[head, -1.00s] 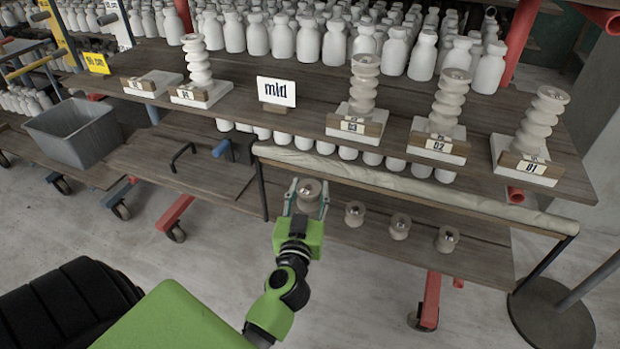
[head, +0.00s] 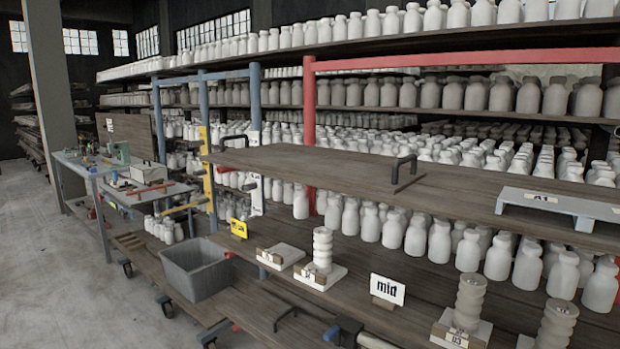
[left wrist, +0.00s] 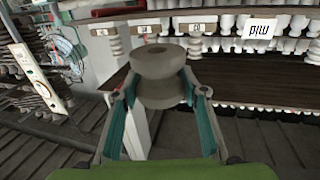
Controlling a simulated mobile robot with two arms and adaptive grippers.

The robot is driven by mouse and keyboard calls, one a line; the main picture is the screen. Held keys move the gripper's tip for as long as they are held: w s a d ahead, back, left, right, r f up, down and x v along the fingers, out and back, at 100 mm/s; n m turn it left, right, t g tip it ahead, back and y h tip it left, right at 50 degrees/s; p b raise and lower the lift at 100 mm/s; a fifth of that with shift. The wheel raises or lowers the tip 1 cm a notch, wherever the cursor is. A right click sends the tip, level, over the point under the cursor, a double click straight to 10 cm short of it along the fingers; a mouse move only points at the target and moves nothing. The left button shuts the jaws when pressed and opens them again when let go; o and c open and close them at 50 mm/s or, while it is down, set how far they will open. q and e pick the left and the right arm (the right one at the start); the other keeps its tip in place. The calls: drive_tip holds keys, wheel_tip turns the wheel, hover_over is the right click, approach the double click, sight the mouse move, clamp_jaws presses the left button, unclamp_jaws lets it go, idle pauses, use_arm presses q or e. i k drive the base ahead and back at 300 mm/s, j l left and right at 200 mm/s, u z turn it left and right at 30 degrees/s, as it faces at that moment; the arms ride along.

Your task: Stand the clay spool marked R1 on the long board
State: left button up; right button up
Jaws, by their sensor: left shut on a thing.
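In the left wrist view my left gripper (left wrist: 160,94) is shut on a pale clay spool (left wrist: 162,64), with a teal-lined finger on each side. The spool has a wide round top and a narrower waist; I read no R1 mark on it. In the head view a long dark wooden board (head: 450,186) with black handles crosses the middle right. I cannot tell whether this is the task's long board. Neither gripper shows in the head view.
A lower shelf holds spool stacks (head: 322,249) (head: 469,300) on white bases, a "mid" sign (head: 387,290) and an empty-topped base (head: 282,256). A grey bin (head: 196,270) stands left. Bottles fill the racks.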

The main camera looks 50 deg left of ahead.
sight(258, 156)
drive_tip(key=k+j, duration=0.15)
drive_tip(key=j, duration=0.3)
drive_tip(key=k+j+z, duration=0.15)
drive_tip(key=j, duration=0.35)
drive_tip(key=k+j, duration=0.15)
drive_tip(key=j, duration=0.3)
drive_tip(key=k+j+z, duration=0.15)
drive_tip(key=j, duration=0.3)
drive_tip(key=k+j, duration=0.2)
drive_tip(key=j, duration=0.25)
drive_tip(key=k+j+z, duration=0.15)
drive_tip(key=j, duration=0.25)
drive_tip(key=k+j, duration=0.25)
drive_tip(key=j, duration=0.15)
drive_tip(key=k+j+z, duration=0.1)
drive_tip(key=j, duration=0.3)
drive_tip(key=k+j, duration=0.05)
drive_tip(key=k, duration=0.05)
